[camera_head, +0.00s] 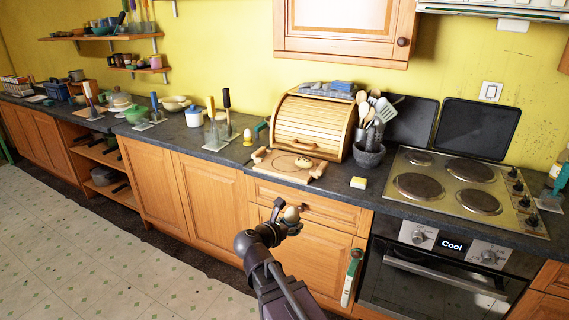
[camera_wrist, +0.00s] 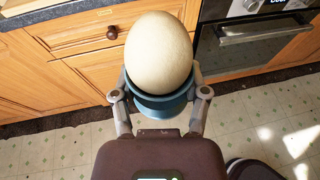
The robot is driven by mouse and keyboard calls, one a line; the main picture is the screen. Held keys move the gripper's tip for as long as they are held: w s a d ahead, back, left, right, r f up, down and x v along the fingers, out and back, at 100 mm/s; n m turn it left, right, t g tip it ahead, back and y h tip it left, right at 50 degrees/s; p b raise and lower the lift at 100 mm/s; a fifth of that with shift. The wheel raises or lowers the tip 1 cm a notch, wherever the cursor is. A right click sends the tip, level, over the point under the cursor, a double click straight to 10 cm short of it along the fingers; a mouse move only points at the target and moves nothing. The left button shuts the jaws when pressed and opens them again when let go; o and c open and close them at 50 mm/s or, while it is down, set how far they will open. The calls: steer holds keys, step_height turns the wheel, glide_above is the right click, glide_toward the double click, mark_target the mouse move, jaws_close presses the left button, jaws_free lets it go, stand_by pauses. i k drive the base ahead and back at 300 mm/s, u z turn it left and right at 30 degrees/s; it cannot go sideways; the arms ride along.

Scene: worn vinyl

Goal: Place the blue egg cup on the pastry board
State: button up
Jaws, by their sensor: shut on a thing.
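My gripper (camera_wrist: 160,110) is shut on the blue egg cup (camera_wrist: 158,103), which holds a large pale egg (camera_wrist: 160,52). In the head view my gripper (camera_head: 288,222) holds the cup out in front of the cabinet doors, below the counter's front edge. The egg (camera_head: 292,214) shows there, while the cup is small and mostly hidden. The pastry board (camera_head: 284,175) lies on the counter in front of the wooden bread bin, up and slightly left of my gripper. A rolling pin and a round shape are on the board.
The bread bin (camera_head: 312,125) stands behind the board. A grey utensil pot (camera_head: 368,157) and a yellow sponge (camera_head: 358,183) are to its right, before the stove (camera_head: 462,185). A yellow egg cup with an egg (camera_head: 247,138) stands left of the board.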

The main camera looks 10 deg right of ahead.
mark_target(282, 165)
steer(key=i, duration=0.95)
steer(key=z, duration=0.05)
